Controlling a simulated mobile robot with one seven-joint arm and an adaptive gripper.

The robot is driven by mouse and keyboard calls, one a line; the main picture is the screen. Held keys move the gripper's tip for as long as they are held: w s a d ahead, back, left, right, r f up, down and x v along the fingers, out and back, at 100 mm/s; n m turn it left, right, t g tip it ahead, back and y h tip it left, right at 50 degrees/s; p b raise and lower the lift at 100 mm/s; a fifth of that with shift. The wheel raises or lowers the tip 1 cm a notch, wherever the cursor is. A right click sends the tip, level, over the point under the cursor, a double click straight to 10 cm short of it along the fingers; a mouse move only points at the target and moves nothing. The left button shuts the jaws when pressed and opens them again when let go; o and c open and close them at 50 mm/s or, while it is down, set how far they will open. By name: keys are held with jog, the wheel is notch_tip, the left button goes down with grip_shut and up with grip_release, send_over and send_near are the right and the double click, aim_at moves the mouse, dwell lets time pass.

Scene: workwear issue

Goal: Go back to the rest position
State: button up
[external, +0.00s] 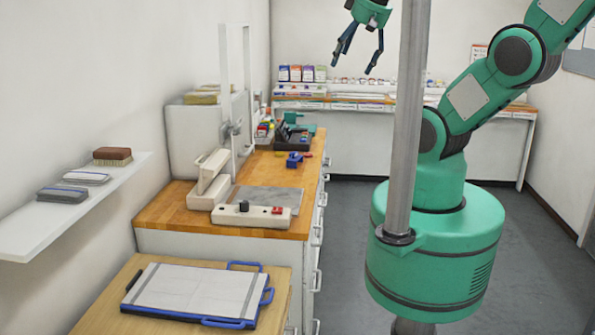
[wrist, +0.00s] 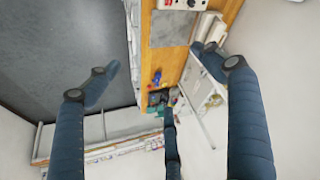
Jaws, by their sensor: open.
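My gripper (external: 359,45) hangs at the top of the external view, above floor level and to the right of the wooden workbench. Its dark blue fingers are spread apart with nothing between them. In the wrist view the fingers (wrist: 168,100) are also wide apart and empty. My green arm rises from its round base at the right and runs out of the top of the external view.
The workbench (external: 170,207) holds a white power strip (external: 250,216), a grey plate (external: 275,197) and blue parts (external: 294,160). A blue-framed board (external: 195,290) lies on the front table. A wall shelf (external: 40,232) is at left. Grey floor (external: 350,230) is clear between bench and base.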

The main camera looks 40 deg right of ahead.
jog(key=shift+s+d+f, duration=0.1)
jog(key=shift+s+f, duration=0.05)
notch_tip(320, 180, down, 18)
jog(key=b, duration=1.8)
notch_tip(320, 180, down, 12)
jog(key=b, duration=1.2)
